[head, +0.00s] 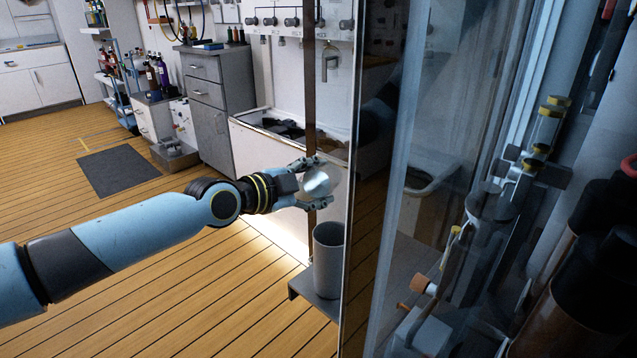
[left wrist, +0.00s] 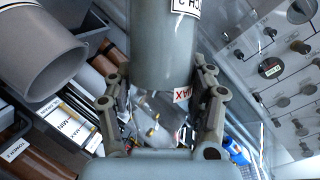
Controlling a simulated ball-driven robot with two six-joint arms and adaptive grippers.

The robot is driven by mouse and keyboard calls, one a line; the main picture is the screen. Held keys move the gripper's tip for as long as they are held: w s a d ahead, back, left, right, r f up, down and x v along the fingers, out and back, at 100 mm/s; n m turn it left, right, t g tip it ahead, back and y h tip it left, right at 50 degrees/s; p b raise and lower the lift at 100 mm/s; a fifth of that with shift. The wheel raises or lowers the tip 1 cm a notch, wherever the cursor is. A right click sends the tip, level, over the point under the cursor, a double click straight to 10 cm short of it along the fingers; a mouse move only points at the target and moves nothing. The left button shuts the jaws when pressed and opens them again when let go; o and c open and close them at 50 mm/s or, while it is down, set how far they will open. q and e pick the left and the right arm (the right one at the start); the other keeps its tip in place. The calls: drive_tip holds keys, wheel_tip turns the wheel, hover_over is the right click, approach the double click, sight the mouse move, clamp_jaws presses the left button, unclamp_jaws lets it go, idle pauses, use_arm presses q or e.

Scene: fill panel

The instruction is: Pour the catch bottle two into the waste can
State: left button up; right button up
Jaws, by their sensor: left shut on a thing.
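The catch bottle two (head: 320,181) shows in the head view as a pale, shiny, rounded shape, and I cannot tell its exact tilt. My left gripper (head: 318,182) is shut around it. In the left wrist view the bottle (left wrist: 165,45) is a grey-green cylinder with a white label, partly readable as "CH 2", between the fingers of my left gripper (left wrist: 163,85). The waste can (head: 328,262) is a grey open cylinder, just below the gripper in the head view. What looks like the same can (left wrist: 42,50) is left of the bottle in the wrist view, apart from it. My right gripper is out of view.
The can stands on a small dark shelf (head: 316,296). A tall glass panel (head: 440,150) with a dark edge is close on the right, with glassware (head: 535,150) behind it. A grey cabinet (head: 213,100) stands behind. The wooden floor at left is mostly clear.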

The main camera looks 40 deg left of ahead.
use_arm(q)
drive_tip(key=shift+a+m+t, duration=0.1)
drive_tip(key=shift+m+t, duration=0.2)
drive_tip(key=shift+m, duration=0.1)
drive_tip(key=shift+b, duration=0.3)
drive_tip(key=shift+f+m+y, duration=0.15)
drive_tip(key=shift+m+y, duration=0.15)
drive_tip(key=shift+a, duration=0.1)
drive_tip(key=shift+m+t+b, duration=0.3)
drive_tip(key=shift+m+b, duration=0.05)
drive_tip(key=shift+m, duration=0.05)
drive_tip(key=shift+f+m+y, duration=0.1)
drive_tip(key=shift+m+y, duration=0.2)
drive_tip(key=shift+m, duration=0.1)
